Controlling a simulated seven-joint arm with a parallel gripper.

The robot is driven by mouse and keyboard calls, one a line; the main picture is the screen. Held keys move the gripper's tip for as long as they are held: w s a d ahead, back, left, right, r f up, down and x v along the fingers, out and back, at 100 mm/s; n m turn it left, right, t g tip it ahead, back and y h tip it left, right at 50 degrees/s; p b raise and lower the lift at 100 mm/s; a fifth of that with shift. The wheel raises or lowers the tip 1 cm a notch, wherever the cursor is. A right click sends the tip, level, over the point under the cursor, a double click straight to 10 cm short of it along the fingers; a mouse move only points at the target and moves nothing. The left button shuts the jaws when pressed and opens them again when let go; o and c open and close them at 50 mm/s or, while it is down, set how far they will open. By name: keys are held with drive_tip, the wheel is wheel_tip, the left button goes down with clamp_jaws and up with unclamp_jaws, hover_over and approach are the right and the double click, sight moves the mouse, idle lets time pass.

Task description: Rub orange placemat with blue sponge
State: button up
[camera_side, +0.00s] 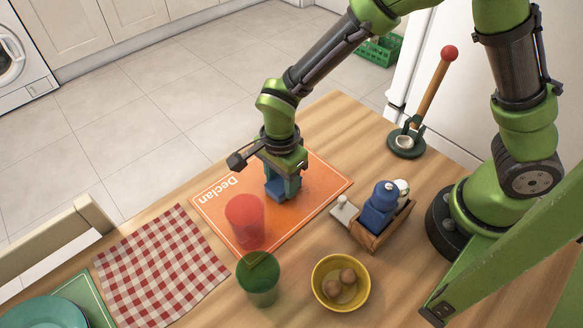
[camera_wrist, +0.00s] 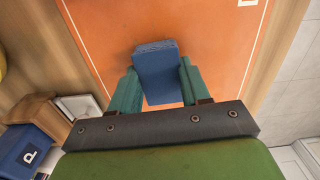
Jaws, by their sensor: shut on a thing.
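The orange placemat (camera_side: 322,180) lies flat on the wooden table and also fills much of the wrist view (camera_wrist: 110,30). My gripper (camera_side: 283,188) is over the middle of the placemat, pointing down. It is shut on the blue sponge (camera_side: 276,189). In the wrist view the sponge (camera_wrist: 158,68) sits between the two teal fingers of my gripper (camera_wrist: 155,90). The sponge is at or very close to the placemat surface; I cannot tell whether it touches.
A red cup (camera_side: 245,221) stands on the placemat's near part, with a green cup (camera_side: 259,280) beside it. A yellow bowl (camera_side: 341,283) holds brown round items. A wooden caddy (camera_side: 378,228) with a blue container stands right of the placemat. A checkered cloth (camera_side: 160,265) lies left.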

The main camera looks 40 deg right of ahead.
sight(277, 204)
drive_tip(key=shift+d, duration=3.2)
drive_tip(key=shift+s+d, duration=0.3)
drive_tip(key=shift+s, duration=0.5)
drive_tip(key=shift+a+r, duration=0.1)
drive_tip(key=shift+a, duration=5.95)
wheel_tip(277, 204, up, 8)
